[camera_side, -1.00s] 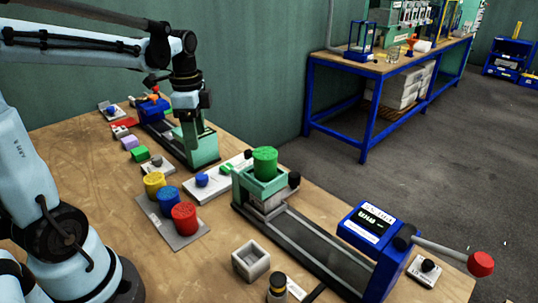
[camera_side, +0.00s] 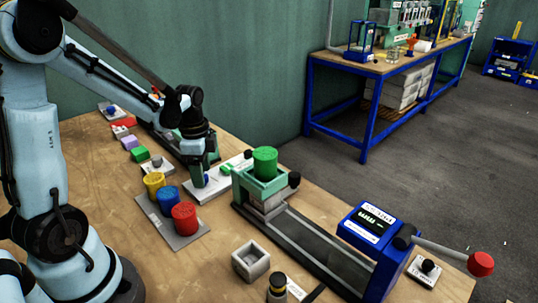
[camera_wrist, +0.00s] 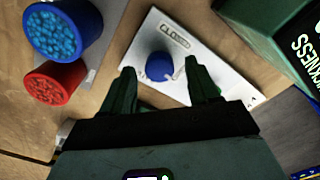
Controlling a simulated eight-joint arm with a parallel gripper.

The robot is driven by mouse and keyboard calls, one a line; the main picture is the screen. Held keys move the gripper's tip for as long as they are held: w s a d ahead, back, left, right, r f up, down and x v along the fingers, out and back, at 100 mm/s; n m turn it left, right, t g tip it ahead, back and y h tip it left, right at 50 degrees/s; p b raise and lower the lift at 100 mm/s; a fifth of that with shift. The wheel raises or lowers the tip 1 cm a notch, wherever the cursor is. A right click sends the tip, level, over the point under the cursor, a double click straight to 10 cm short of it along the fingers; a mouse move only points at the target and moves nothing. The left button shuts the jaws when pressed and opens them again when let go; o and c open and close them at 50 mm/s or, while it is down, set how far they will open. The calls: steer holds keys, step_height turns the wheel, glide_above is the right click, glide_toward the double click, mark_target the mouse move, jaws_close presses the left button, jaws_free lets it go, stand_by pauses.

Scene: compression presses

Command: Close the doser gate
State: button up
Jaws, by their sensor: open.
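A white plate (camera_side: 222,183) with a small label lies on the bench between the two presses; the label's text is too blurred to read surely. A round blue knob (camera_side: 204,180) stands on it. In the wrist view the blue knob (camera_wrist: 159,66) shows between the fingertips of my gripper (camera_wrist: 160,68). My gripper (camera_side: 202,172) is open, pointing down just above the plate, with a finger on either side of the knob in the wrist view. I cannot tell whether the fingers touch it.
The near press (camera_side: 263,195) holds a green cup (camera_side: 265,161) to the right. Yellow, blue and red cups (camera_side: 184,217) stand on a grey tray at the front left. A small grey box (camera_side: 251,261) stands nearer the camera. The lever's red ball (camera_side: 481,264) is far right.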

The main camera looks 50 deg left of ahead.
steer(key=shift+f, duration=0.4)
steer(key=c, duration=1)
steer(key=shift+c, duration=0.2)
